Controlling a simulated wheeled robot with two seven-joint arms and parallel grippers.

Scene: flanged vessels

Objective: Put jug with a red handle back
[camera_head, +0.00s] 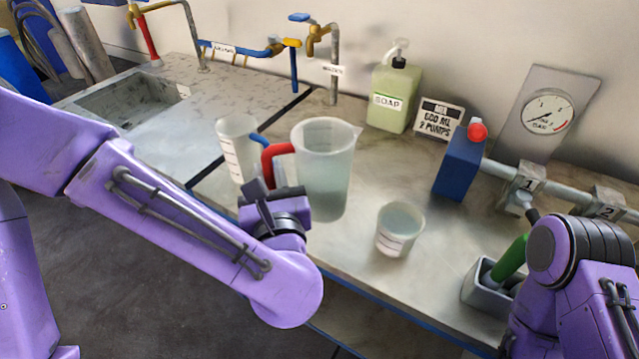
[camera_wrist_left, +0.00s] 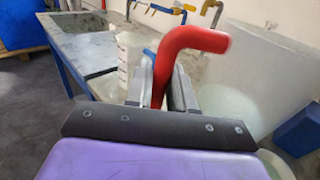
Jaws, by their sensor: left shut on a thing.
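The jug with a red handle (camera_head: 324,165) is a translucent upright jug with pale liquid in its lower part, in the middle of the head view. Its red handle (camera_head: 272,160) points left. My left gripper (camera_head: 262,190) is shut on the red handle. In the left wrist view the handle (camera_wrist_left: 172,70) stands between the two grey fingers, and the jug's body (camera_wrist_left: 255,75) fills the right side. I cannot tell whether the jug's base touches the counter. My right arm shows at the lower right, but its fingers are hidden.
A jug with a blue handle (camera_head: 236,148) stands just behind and left. A small cup (camera_head: 399,230) stands to the right on the counter (camera_head: 365,275). Farther off are a soap bottle (camera_head: 394,95), a sign (camera_head: 438,119), a blue container (camera_head: 458,168) and a sink (camera_head: 130,103).

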